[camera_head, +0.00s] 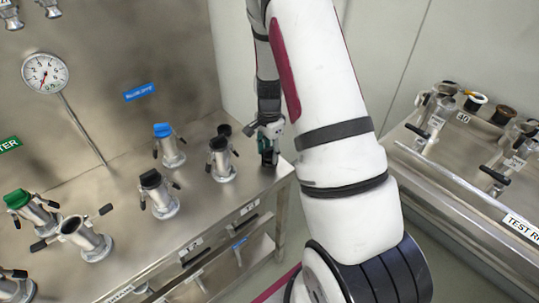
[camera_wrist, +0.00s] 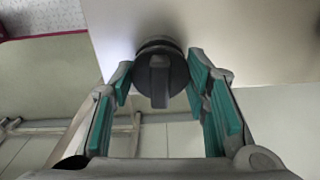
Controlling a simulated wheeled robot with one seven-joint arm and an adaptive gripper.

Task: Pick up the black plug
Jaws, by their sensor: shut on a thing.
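The black plug (camera_wrist: 160,78) shows in the wrist view as a dark round body with a raised grip bar. My gripper (camera_wrist: 160,88) is shut on it, with a green-padded finger on each side. In the head view my gripper (camera_head: 269,148) hangs by the right end of the steel bench, and the plug there cannot be told apart from the fingers. Whether the plug touches the surface behind it is not clear.
The steel bench (camera_head: 205,212) carries several upright pipe fittings, with blue (camera_head: 162,130), green (camera_head: 18,198) and black (camera_head: 150,179) caps, and one open fitting (camera_head: 72,226). A gauge (camera_head: 45,73) is on the back panel. Another bench (camera_head: 450,190) stands at right.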

